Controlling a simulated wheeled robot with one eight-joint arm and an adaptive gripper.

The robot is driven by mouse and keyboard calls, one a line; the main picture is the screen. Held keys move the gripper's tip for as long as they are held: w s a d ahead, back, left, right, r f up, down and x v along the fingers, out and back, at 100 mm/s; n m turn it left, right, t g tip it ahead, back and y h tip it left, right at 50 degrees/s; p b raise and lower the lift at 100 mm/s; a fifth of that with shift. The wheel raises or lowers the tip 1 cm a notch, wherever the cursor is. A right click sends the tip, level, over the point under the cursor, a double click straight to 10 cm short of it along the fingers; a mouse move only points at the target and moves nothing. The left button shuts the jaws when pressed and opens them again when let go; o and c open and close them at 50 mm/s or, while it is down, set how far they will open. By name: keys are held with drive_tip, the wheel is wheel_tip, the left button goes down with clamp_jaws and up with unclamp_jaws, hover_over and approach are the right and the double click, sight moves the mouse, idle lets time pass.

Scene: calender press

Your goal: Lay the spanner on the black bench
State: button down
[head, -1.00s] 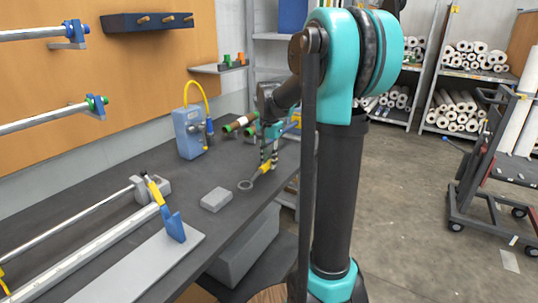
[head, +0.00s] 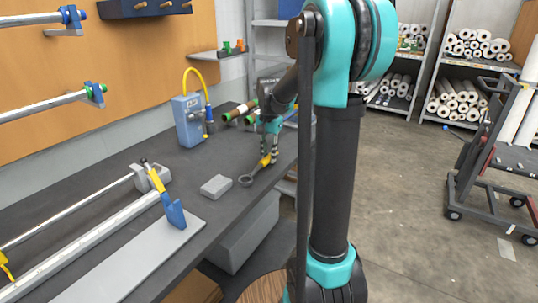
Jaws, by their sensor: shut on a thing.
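The spanner (head: 247,179) has a grey ring end and a yellow handle. It lies at or just above the black bench (head: 205,243), close to the bench's front edge; I cannot tell whether it touches the top. My gripper (head: 269,158) points down and is shut on the yellow handle. The ring end sticks out to the left of the jaws. Part of the handle is hidden by the jaws.
A grey block (head: 216,186) sits left of the spanner. A blue box (head: 188,120) with a yellow hose stands behind, near green-ended rolls (head: 240,111). A metal bar assembly with a blue clamp (head: 174,212) fills the bench's left. A trolley (head: 490,150) stands right.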

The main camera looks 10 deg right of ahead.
drive_tip(key=shift+f, duration=0.3)
drive_tip(key=c, duration=1.3)
unclamp_jaws()
wheel_tip(320, 180, up, 12)
